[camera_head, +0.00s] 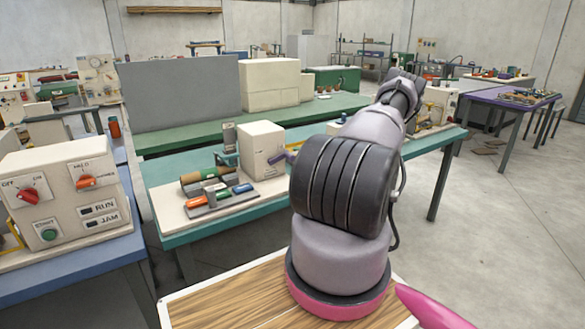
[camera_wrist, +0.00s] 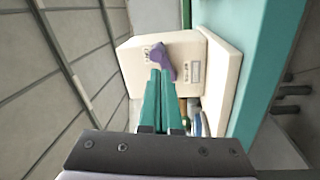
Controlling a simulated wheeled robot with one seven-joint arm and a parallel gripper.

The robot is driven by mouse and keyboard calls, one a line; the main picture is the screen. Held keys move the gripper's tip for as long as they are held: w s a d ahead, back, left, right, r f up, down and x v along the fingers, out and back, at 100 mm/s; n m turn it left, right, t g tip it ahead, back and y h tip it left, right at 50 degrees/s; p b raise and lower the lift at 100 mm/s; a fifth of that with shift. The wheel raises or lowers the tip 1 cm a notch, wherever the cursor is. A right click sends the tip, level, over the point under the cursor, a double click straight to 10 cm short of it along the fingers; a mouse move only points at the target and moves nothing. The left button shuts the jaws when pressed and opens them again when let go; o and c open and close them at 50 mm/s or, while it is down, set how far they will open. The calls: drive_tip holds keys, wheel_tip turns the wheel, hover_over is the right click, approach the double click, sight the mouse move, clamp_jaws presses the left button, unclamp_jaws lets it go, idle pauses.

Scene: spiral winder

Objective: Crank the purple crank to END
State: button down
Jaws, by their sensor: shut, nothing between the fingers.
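The spiral winder's cream box (camera_head: 262,140) stands on the teal bench in the head view. Its purple crank (camera_head: 284,155) sticks out on the side toward my arm. In the wrist view the cream box (camera_wrist: 205,85) lies ahead, with small printed labels too small to read. The purple crank (camera_wrist: 166,63) shows on its face. My gripper (camera_wrist: 159,72) has its teal fingers together with nothing between them. The fingertips overlap the crank's lower left side in this view; I cannot tell whether they touch it. In the head view my arm hides the gripper.
Rollers and colored handles lie on a pale board (camera_head: 180,215) left of the box. A control panel (camera_head: 70,195) with knobs stands on a blue bench at left. A purple table (camera_head: 495,98) is at far right. The floor (camera_head: 480,240) at right is clear.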

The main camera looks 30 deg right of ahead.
drive_tip(key=w+n, duration=0.3)
drive_tip(key=n, duration=0.3)
drive_tip(key=w+f+n+t, duration=0.1)
drive_tip(key=w+n, duration=0.2)
drive_tip(key=n, duration=0.3)
drive_tip(key=w+n, duration=0.3)
drive_tip(key=n, duration=0.3)
drive_tip(key=shift+w+a+f+n+h, duration=0.2)
drive_tip(key=shift+a+n+h, duration=0.05)
drive_tip(key=shift+n+h, duration=0.05)
drive_tip(key=shift+r, duration=0.1)
drive_tip(key=shift+r+n+y, duration=0.4)
drive_tip(key=shift+r+n, duration=0.25)
drive_tip(key=shift+n, duration=0.15)
drive_tip(key=shift+d, duration=0.1)
